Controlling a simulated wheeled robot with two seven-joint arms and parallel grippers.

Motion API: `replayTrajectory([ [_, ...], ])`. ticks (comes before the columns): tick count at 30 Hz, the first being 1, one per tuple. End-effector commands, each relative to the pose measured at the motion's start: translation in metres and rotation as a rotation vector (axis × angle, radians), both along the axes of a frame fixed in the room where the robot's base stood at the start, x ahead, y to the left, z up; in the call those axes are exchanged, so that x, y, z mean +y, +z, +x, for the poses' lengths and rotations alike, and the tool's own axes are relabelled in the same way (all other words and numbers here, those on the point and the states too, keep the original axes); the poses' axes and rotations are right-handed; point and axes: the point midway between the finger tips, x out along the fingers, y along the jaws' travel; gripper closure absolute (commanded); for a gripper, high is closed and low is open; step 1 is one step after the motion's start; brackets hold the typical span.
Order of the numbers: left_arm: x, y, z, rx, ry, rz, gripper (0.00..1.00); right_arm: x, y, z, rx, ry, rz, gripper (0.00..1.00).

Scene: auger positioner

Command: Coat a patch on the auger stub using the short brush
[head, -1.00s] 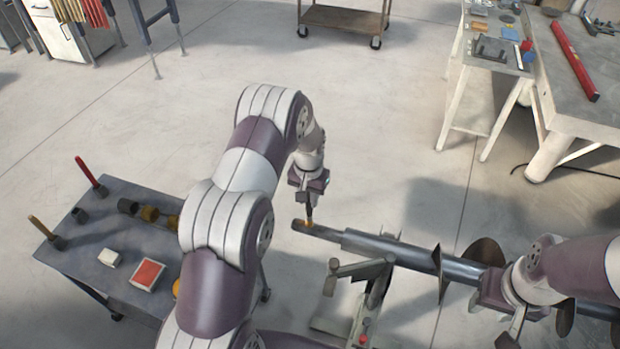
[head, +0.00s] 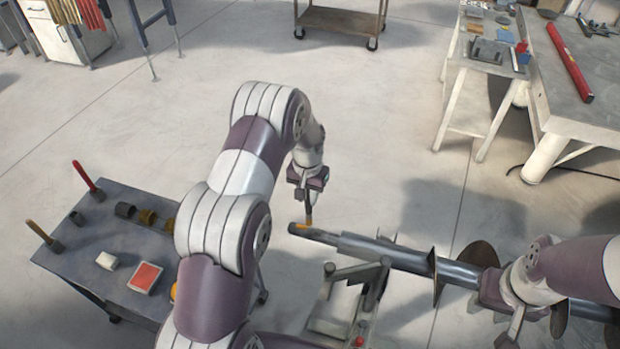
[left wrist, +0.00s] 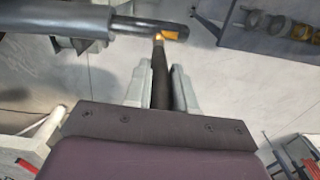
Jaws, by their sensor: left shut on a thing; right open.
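The auger stub (head: 325,237) is the grey, narrower end of the long auger shaft, lying roughly level above the floor. An orange patch (head: 299,227) shows near its tip, and also in the left wrist view (left wrist: 174,33). My left gripper (head: 308,187) is above the stub tip, shut on the dark handle of the short brush (left wrist: 161,80). The brush points down, its tip at the edge of the orange patch; contact looks likely but is hard to confirm. My right gripper (head: 495,300) is open at the shaft near the auger flights; its fingers are partly hidden.
A stand (head: 350,295) with a red knob is under the shaft. A dark table (head: 115,245) at left bears upright handled tools, brass rings, a white block and a red-topped box. A workbench (head: 550,90) is at upper right. Open floor lies behind the stub.

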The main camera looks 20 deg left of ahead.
Motion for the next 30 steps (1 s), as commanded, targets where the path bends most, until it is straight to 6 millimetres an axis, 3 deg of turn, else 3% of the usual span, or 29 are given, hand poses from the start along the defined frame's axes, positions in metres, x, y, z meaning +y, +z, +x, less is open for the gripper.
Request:
replayTrajectory([
  [16, -0.003, 0.051, 0.0, 0.002, -0.001, 0.0, 1.0, 0.0, 0.034, 0.0, 0.0, 0.0, 0.0, 0.57],
  [30, -0.004, 0.054, 0.0, 0.003, -0.001, 0.0, 1.0, 0.0, 0.035, 0.0, 0.0, 0.0, 0.0, 0.57],
])
